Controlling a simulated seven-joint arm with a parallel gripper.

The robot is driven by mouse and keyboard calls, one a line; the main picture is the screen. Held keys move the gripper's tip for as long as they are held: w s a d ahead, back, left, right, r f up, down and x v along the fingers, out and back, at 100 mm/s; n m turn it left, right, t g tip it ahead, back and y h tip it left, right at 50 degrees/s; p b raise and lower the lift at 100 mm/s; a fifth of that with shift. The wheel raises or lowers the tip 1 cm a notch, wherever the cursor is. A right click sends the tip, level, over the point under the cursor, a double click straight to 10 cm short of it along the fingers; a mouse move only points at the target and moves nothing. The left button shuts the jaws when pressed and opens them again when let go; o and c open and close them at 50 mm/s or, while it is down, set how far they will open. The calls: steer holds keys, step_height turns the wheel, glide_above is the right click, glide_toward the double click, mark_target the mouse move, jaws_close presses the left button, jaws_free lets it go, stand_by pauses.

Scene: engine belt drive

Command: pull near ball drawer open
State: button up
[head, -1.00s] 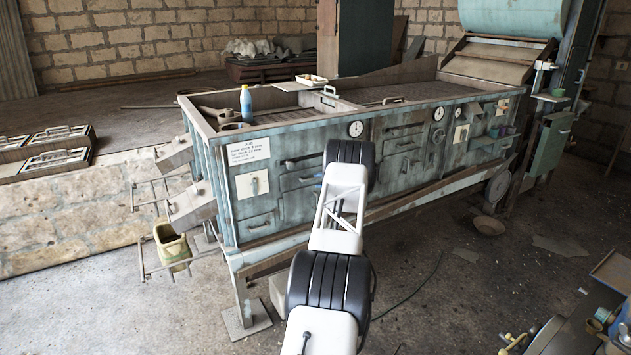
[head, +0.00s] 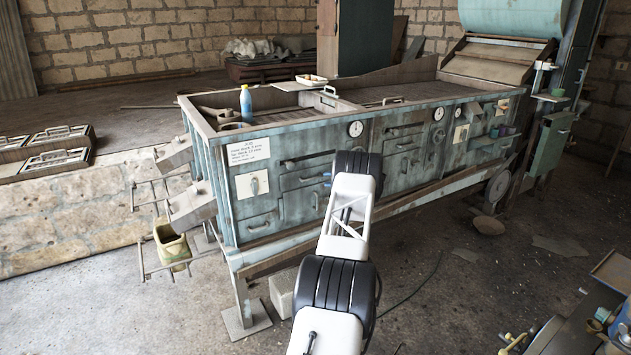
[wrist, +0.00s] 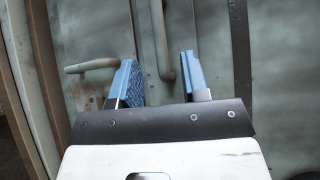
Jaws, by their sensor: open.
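The blue-green machine (head: 225,195) has several drawers with bar handles on its long front. They look closed in the head view, and I cannot tell which is the near ball drawer. In the wrist view, my gripper (wrist: 158,75) is open, with blue fingers apart. A grey bar handle (wrist: 160,40) on a drawer front shows in the gap between the fingers, its bent end near the right one. I cannot tell how deep it sits between them. Another bent handle (wrist: 90,66) lies just left of the left finger.
A blue bottle (head: 246,103) stands on the machine's top. A yellow-green container (head: 171,244) hangs at its left end. A cluttered bench edge (head: 575,335) is at lower right. The floor between is mostly clear.

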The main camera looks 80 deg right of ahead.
mark_target(316, 179)
steer(key=shift+w+f, duration=0.15)
steer(key=shift+w, duration=0.9)
steer(key=shift+w+f, duration=0.2)
steer(key=shift+w, duration=0.9)
steer(key=shift+w+f, duration=0.15)
steer(key=shift+w, duration=0.9)
jaws_close()
